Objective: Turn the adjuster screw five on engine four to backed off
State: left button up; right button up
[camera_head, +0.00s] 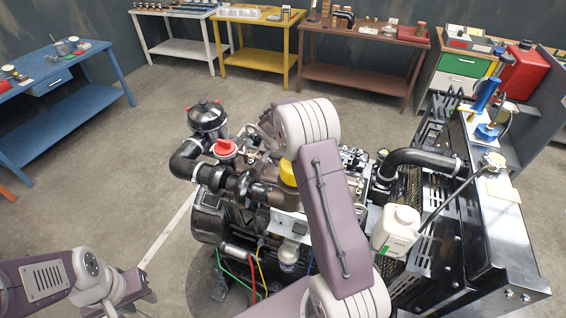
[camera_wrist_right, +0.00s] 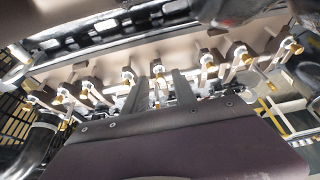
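The engine (camera_head: 262,190) stands in the middle of the head view, partly covered by my right arm. In the right wrist view a row of rocker arms with brass-tipped adjuster screws crosses the picture. One adjuster screw (camera_wrist_right: 157,92) shows between the two dark fingers of my right gripper (camera_wrist_right: 163,80). The fingers stand apart, with a gap on both sides of that screw. I cannot read any number on the screws. The right gripper is hidden behind my arm in the head view. My left gripper (camera_head: 135,292) is at the lower left, away from the engine; its finger gap is unclear.
A white jug (camera_head: 397,230) stands right of my right arm, near the radiator end. A black hose (camera_head: 420,158), a red cap (camera_head: 224,147) and a yellow cap (camera_head: 287,172) are close by. A blue bench (camera_head: 90,85) is at the left. The floor at left is clear.

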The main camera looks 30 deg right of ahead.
grip_shut()
jog(key=shift+n+t, duration=0.3)
jog(key=shift+n, duration=0.4)
grip_release()
jog(key=shift+r, duration=0.15)
jog(key=b+v, duration=0.2)
jog(key=v, duration=0.6)
jog(key=shift+r, duration=0.4)
